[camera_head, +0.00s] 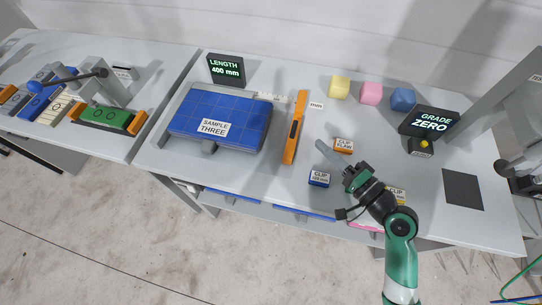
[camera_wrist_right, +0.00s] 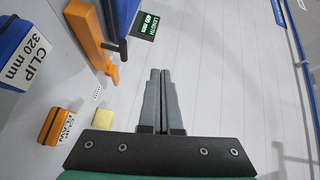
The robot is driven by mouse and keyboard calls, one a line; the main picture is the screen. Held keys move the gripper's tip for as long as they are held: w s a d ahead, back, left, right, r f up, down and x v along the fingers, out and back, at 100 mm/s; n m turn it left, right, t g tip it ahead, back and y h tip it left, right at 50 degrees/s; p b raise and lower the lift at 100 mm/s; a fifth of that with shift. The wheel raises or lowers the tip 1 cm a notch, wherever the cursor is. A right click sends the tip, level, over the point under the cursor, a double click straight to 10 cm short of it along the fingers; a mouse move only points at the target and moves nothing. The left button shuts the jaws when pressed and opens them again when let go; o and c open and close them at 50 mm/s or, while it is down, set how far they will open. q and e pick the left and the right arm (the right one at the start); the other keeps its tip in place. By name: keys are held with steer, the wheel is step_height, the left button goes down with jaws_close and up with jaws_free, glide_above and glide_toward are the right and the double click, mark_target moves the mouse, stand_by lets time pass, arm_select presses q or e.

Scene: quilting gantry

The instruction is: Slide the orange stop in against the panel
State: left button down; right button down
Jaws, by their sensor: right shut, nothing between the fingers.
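The orange stop (camera_head: 293,135) is a long upright-lying bar to the right of the blue panel (camera_head: 240,107), which carries a "SAMPLE THREE" label. A narrow gap shows between stop and panel. In the right wrist view the stop (camera_wrist_right: 88,32) is at upper left, with a dark handle-like piece beside it. My right gripper (camera_head: 322,146) is to the right of the stop, apart from it, its grey fingers pointing towards it. In the wrist view the fingers (camera_wrist_right: 160,74) are together and empty. My left gripper is not in view.
An orange clip (camera_head: 343,147) and a blue clip (camera_head: 319,180) lie close to my right gripper. Yellow (camera_head: 340,87), pink (camera_head: 372,93) and blue (camera_head: 403,99) cubes stand at the back. A length display (camera_head: 226,70) reads 400 mm. A grade display (camera_head: 431,122) is at right.

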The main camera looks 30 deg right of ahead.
steer(key=shift+m+g+h, duration=0.5)
steer(key=shift+m+h, duration=0.3)
steer(key=s+f, duration=0.1)
steer(key=s+d+f, duration=0.1)
steer(key=s+f, duration=0.1)
steer(key=f, duration=0.1)
steer(key=shift+d, duration=0.35)
steer(key=d, duration=0.3)
steer(key=b, duration=0.1)
glide_toward(296, 121)
steer(key=shift+w+d+f+h, duration=0.15)
steer(key=shift+w+d+h, duration=0.05)
steer(key=shift+w+d, duration=0.3)
steer(key=shift+w+d+f+h, duration=0.15)
steer(key=shift+w+d+h, duration=0.05)
steer(key=shift+w+d, duration=0.25)
steer(key=shift+w+a+f, duration=0.25)
steer(key=shift+w+a, duration=0.6)
steer(key=shift+a, duration=0.1)
steer(key=shift+w+a+f+m, duration=0.1)
steer(key=shift+w+a+m, duration=0.2)
steer(key=shift+w+a, duration=0.05)
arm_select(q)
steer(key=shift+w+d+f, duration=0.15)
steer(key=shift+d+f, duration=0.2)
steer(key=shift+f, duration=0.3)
